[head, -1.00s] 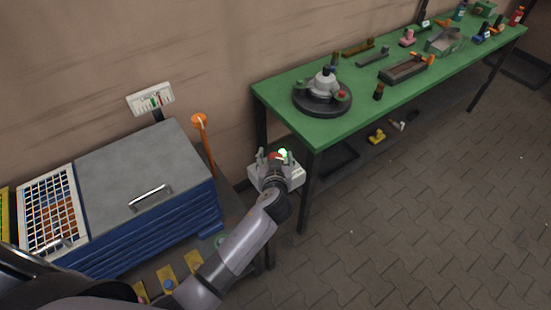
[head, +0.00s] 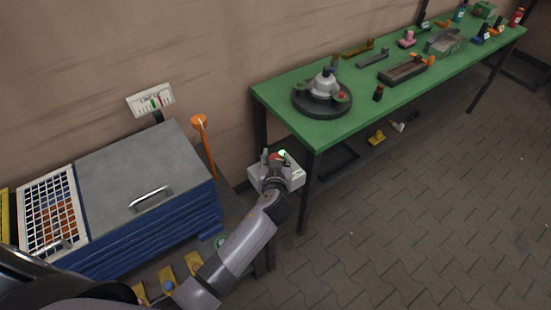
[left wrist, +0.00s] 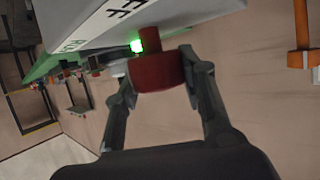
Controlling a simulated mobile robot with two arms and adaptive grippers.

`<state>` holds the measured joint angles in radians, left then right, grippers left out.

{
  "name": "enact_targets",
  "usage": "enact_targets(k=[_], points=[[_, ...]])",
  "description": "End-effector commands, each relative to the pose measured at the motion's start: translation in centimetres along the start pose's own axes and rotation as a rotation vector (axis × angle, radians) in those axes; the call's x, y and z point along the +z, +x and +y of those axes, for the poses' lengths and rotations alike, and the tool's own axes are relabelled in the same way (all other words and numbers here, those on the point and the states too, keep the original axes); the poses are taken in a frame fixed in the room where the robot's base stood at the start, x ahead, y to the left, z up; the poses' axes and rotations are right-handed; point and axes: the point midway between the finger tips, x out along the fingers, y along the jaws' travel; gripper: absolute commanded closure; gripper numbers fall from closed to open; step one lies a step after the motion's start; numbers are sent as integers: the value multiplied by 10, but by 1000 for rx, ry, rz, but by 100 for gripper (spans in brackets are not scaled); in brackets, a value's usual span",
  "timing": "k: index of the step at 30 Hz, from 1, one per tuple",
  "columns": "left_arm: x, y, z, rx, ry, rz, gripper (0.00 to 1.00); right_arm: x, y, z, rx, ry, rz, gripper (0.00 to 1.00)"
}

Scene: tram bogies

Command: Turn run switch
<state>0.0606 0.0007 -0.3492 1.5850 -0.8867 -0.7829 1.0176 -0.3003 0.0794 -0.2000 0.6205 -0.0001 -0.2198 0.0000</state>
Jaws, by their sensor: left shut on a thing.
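The run switch is a red knob (left wrist: 157,72) on a light grey box (head: 296,178) between the blue cabinet and the green bench. A green lamp (left wrist: 137,46) glows beside the knob; it also shows in the head view (head: 283,153). My left gripper (left wrist: 160,75) is shut on the red knob, with one finger on each side. In the head view my left gripper (head: 274,160) covers most of the knob. Part of the lettering on the box shows in the left wrist view, cut off. My right gripper is not in view.
A blue cabinet (head: 150,235) with a grey lid stands at left, an orange-topped lever (head: 203,140) beside it. A green bench (head: 310,124) with a round fixture (head: 322,95) and several tools stands at right.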

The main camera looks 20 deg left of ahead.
Motion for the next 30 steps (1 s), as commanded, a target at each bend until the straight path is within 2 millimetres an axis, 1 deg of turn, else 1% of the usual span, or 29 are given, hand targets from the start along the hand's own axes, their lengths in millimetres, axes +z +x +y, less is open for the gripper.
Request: enact_targets(k=[5,11,22,25,30], points=[[-1,-1,0,31,13,-1,90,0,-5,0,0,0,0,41],[-3,-2,-1,128,53,0,90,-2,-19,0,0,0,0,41],[-6,-1,-3,431,187,1,90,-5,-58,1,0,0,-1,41],[-5,0,-4,515,224,2,90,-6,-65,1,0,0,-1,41],[-3,2,-4,639,276,2,90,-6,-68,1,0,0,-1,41]])
